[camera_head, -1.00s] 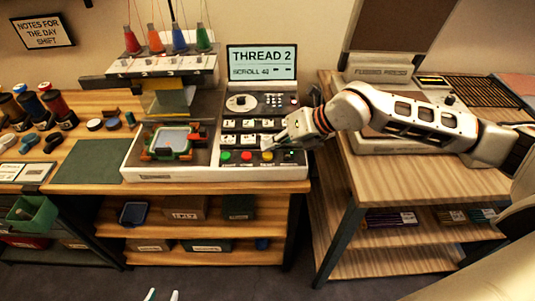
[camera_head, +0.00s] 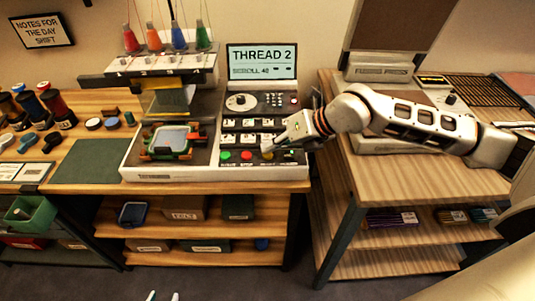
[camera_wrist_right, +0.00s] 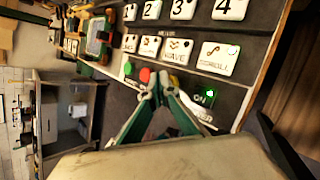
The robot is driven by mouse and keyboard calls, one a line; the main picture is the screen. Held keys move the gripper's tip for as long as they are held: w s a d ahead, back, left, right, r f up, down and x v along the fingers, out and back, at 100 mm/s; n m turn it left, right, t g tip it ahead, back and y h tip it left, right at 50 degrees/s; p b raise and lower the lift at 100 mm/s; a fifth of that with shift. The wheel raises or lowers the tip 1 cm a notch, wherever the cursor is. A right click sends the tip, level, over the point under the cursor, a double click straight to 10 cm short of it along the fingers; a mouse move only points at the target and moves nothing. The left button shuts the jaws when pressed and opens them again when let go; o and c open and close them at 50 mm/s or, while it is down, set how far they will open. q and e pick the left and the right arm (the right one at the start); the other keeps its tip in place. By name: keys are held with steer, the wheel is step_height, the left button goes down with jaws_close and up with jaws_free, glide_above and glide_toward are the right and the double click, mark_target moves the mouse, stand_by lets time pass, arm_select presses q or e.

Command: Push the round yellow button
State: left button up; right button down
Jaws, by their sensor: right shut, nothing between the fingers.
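The round yellow button (camera_head: 267,155) sits in the front row of the control panel (camera_head: 262,112), to the right of a green button (camera_head: 225,155) and a red button (camera_head: 246,155). My right gripper (camera_head: 266,147) is shut and empty, its tips right at the yellow button; whether they touch it I cannot tell. My left gripper (camera_head: 163,297) shows only two separated fingertips at the bottom edge.
Rows of white keys (camera_head: 248,124) lie behind the button row. A lit green lamp (camera_wrist_right: 210,93) is right of the tips. The screen (camera_head: 262,61) reads "THREAD 2". An embroidery hoop (camera_head: 150,156) is left of the panel. A press table (camera_head: 420,180) stands under my right arm.

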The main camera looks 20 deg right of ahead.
mark_target(270, 155)
steer(key=shift+f, duration=0.4)
stand_by(0.8)
steer(key=shift+r, duration=0.85)
steer(key=shift+p, duration=0.3)
steer(key=shift+r+p, duration=1.45)
steer(key=shift+r, duration=1.1)
